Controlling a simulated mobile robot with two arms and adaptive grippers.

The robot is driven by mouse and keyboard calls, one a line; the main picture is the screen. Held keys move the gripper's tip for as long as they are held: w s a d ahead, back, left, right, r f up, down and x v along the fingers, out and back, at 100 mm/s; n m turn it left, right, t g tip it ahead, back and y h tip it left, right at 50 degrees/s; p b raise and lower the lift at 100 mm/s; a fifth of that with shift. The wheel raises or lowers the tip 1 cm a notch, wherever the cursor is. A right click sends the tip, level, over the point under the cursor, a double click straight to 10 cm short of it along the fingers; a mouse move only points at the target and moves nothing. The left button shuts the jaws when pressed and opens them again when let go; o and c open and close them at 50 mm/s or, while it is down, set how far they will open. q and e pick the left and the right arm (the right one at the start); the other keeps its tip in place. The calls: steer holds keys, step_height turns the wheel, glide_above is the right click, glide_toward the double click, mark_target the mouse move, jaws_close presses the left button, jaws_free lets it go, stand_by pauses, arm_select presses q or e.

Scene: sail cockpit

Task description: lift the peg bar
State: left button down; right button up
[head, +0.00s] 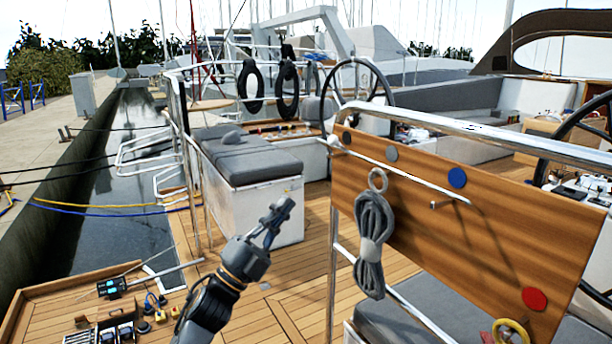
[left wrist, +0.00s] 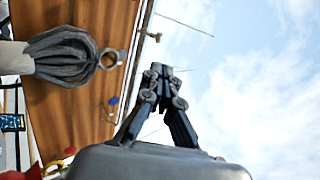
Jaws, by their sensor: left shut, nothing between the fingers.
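A thin metal bar, which looks like the peg bar (head: 405,173), runs slantwise across the front of a wooden board (head: 480,235). It has a pale knob at its upper left end, and a short peg sticks out below its right end. A grey rope coil (head: 372,240) hangs from a ring on the board, below the bar; the coil also shows in the left wrist view (left wrist: 62,57). My left gripper (head: 280,207) is shut and empty, left of the coil and apart from the board. In the left wrist view its fingertips (left wrist: 161,70) are together against sky. My right gripper is not in view.
A steel rail (head: 480,133) runs along the board's top. The board carries a blue disc (head: 457,178), a red disc (head: 535,299) and a yellow ring (head: 512,329). A grey-cushioned white seat box (head: 265,213) stands behind my left gripper. Small tools lie on the deck at lower left.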

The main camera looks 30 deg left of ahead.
mark_target(330, 142)
arm_select(q)
steer(key=p+x, duration=0.5)
steer(key=x, duration=0.7)
steer(key=shift+w+r+p, duration=0.15)
steer(key=shift+r+p, duration=0.05)
steer(key=shift+p, duration=0.1)
steer(key=shift+w+d+r, duration=0.2)
steer(key=shift+w, duration=0.25)
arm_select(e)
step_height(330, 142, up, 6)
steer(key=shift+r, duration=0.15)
